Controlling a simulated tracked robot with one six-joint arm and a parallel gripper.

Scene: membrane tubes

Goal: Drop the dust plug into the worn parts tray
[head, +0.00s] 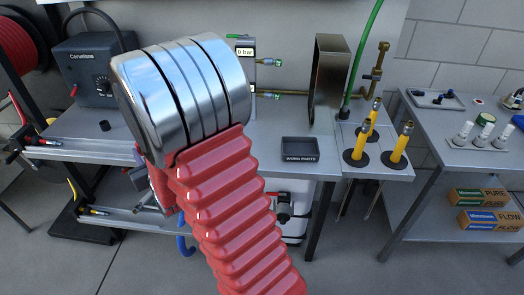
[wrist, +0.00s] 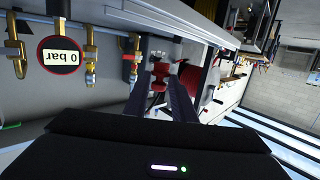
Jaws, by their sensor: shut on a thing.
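The worn parts tray (head: 300,156) is a small black tray with a white label, near the front edge of the bench in the head view. It looks empty. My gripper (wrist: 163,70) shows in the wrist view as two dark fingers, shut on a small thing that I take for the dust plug. The gripper is away from the tray.
A small black cylinder (head: 104,125) stands on the bench at left, below a dark control box (head: 92,68). Yellow posts (head: 399,145) and a brown upright panel (head: 327,80) stand right of the tray. The right table (head: 455,130) holds several small parts. The bench around the tray is clear.

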